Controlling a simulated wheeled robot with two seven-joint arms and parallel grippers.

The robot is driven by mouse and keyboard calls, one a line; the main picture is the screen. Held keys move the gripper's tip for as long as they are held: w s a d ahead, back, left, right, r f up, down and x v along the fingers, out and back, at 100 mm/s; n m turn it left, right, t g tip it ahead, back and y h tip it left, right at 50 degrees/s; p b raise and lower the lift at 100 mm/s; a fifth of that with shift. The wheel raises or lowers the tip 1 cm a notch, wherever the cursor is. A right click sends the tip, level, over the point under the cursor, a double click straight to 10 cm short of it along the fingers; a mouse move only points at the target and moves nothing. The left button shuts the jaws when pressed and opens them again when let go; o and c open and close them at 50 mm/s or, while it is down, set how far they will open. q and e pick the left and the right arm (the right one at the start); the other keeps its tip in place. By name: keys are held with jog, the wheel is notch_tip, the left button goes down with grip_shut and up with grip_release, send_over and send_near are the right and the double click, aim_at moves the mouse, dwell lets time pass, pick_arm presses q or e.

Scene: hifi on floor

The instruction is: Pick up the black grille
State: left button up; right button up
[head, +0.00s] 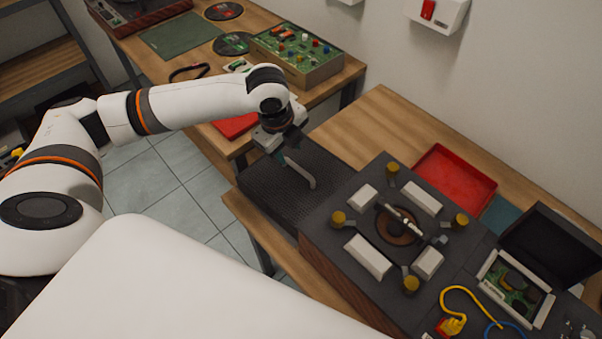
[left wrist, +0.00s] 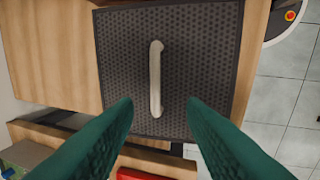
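The black grille (head: 262,191) is a flat, dark, perforated square panel with a pale bar handle (head: 301,173) at its middle. It lies near the bench end, beside the dark hi-fi unit. In the left wrist view the grille (left wrist: 204,60) fills the upper middle, and the handle (left wrist: 155,80) runs lengthwise. My left gripper (head: 281,142) is above the grille. Its green fingers (left wrist: 159,103) are open and apart, with the handle's near end between them in the picture. I see no contact with the handle. My right gripper is not in view.
The hi-fi unit (head: 328,238) with pale blocks and brass knobs stands right of the grille. A red tray (head: 455,181) lies behind it. A green circuit box (head: 297,57) and a red item (head: 235,125) sit on the other bench. Bare wood (head: 370,122) lies behind the grille.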

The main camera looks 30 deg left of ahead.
aim_at(296, 166)
pick_arm(q)
jog(key=f, duration=0.3)
jog(key=shift+w+d+f, duration=0.1)
jog(key=shift+w, duration=0.15)
jog(key=shift+w+f, duration=0.15)
jog(key=shift+f, duration=0.1)
jog(key=f, duration=0.2)
jog(key=w+f+p, duration=0.1)
jog(key=f, duration=0.1)
jog(key=shift+w+d+f, duration=0.1)
jog(key=shift+d, duration=0.15)
jog(key=shift+w+f, duration=0.1)
jog(key=shift+f, duration=0.15)
grip_shut()
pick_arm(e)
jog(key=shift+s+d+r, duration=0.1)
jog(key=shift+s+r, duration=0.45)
